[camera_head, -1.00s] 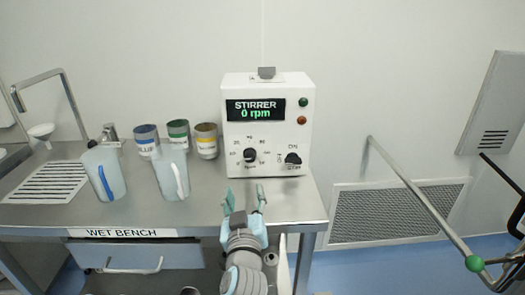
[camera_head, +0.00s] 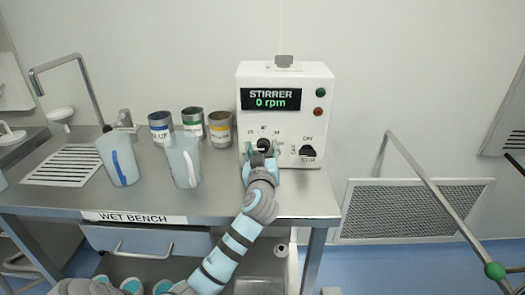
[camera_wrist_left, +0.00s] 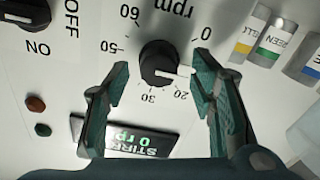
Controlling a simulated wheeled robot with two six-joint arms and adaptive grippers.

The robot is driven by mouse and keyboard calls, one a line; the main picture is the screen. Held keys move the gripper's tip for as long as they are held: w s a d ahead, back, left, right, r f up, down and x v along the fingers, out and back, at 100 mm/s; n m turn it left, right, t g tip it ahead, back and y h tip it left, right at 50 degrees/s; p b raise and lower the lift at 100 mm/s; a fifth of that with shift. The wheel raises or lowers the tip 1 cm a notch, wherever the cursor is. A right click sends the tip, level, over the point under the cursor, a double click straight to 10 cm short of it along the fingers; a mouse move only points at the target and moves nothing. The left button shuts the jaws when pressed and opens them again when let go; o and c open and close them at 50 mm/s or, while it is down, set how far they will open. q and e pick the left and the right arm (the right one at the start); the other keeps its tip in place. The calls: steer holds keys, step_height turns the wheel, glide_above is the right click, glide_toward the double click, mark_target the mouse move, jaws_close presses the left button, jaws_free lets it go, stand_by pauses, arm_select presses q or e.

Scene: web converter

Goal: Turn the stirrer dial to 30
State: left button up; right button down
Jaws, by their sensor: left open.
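The white stirrer box (camera_head: 315,90) stands on the bench, and its display (camera_head: 270,99) reads 0 rpm. Its black dial (camera_head: 264,143) is low on the front face. My left gripper (camera_head: 262,153) is open in front of the dial. In the left wrist view the dial (camera_wrist_left: 158,62) sits between the two spread fingers, with gaps on both sides. Its white pointer (camera_wrist_left: 184,72) points toward the right finger, between the 0 and 20 marks. The 30 mark (camera_wrist_left: 152,98) shows below the dial. The right finger hides part of the scale. My right gripper is out of view.
An ON/OFF switch (camera_head: 308,151) is right of the dial; green (camera_head: 321,92) and red (camera_head: 320,111) buttons are above it. Two jugs (camera_head: 119,160) and several labelled cans (camera_head: 220,130) stand left on the wet bench (camera_head: 215,203).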

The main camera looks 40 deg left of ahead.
arm_select(q)
steer(key=c, duration=1.2)
steer(key=shift+o, duration=0.3)
steer(key=shift+m, duration=0.3)
steer(key=m+p, duration=0.2)
steer(key=m, duration=0.1)
steer(key=shift+w+d+r+m, duration=0.1)
steer(key=shift+m, duration=0.2)
steer(key=m+p, duration=0.2)
steer(key=m, duration=0.2)
steer(key=shift+m, duration=0.3)
steer(key=m+p, duration=0.2)
steer(key=m, duration=0.2)
steer(key=shift+d+m+p, duration=0.1)
steer(key=shift+m+p, duration=0.2)
steer(key=m, duration=0.1)
steer(key=m+p, duration=0.1)
steer(key=m, duration=0.2)
steer(key=shift+w+f+p, duration=0.1)
steer(key=shift+f+p, duration=0.15)
steer(key=shift+p, duration=0.1)
steer(key=shift+m, duration=0.3)
